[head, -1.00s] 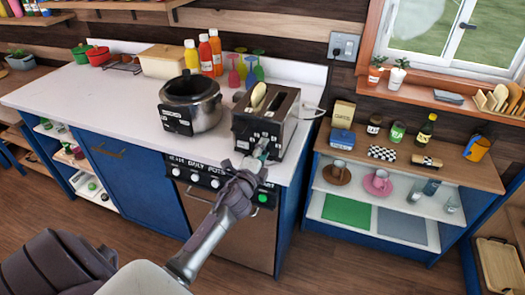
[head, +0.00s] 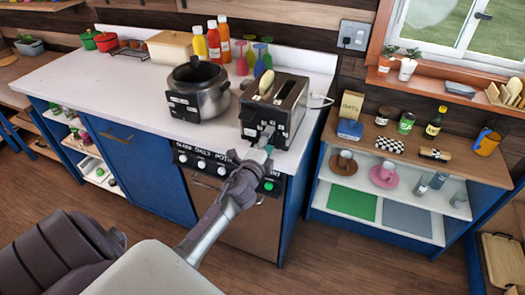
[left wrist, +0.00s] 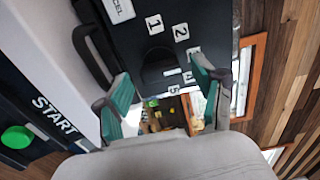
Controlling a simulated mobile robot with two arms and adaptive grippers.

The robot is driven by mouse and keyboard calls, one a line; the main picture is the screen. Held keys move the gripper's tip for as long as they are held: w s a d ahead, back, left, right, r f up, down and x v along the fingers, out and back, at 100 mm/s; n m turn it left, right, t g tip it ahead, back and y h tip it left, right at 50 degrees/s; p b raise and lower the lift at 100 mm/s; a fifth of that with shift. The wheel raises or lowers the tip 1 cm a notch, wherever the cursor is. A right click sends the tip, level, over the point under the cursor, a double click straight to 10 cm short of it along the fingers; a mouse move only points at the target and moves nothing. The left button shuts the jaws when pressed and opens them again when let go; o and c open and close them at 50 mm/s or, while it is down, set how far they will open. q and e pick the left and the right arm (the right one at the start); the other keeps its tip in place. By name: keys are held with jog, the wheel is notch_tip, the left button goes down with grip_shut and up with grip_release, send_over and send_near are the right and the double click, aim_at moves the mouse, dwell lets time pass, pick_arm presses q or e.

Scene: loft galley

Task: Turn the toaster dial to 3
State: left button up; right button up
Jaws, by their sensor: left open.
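The toaster (head: 287,98) is a dark box with a steel side and a slice of bread in its top, at the counter's front right edge. In the left wrist view its black front panel shows the dark dial (left wrist: 158,70) with number labels 1, 2, 4 and 5 around it; another label is partly behind a finger. Which number the dial points to I cannot tell. My left gripper (head: 264,143) is at the toaster's front. Its green-padded fingers (left wrist: 161,78) are open, one on each side of the dial in the picture; contact is unclear. My right gripper is not in view.
A steel pot (head: 199,92) stands left of the toaster. Bottles (head: 213,42) and coloured glasses (head: 252,57) stand behind. The oven's knob row with a green START button (head: 268,186) is just below my left gripper. A shelf unit (head: 385,208) stands to the right.

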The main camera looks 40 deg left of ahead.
pick_arm(q)
jog(key=v, duration=1.1)
jog(key=shift+f, duration=0.15)
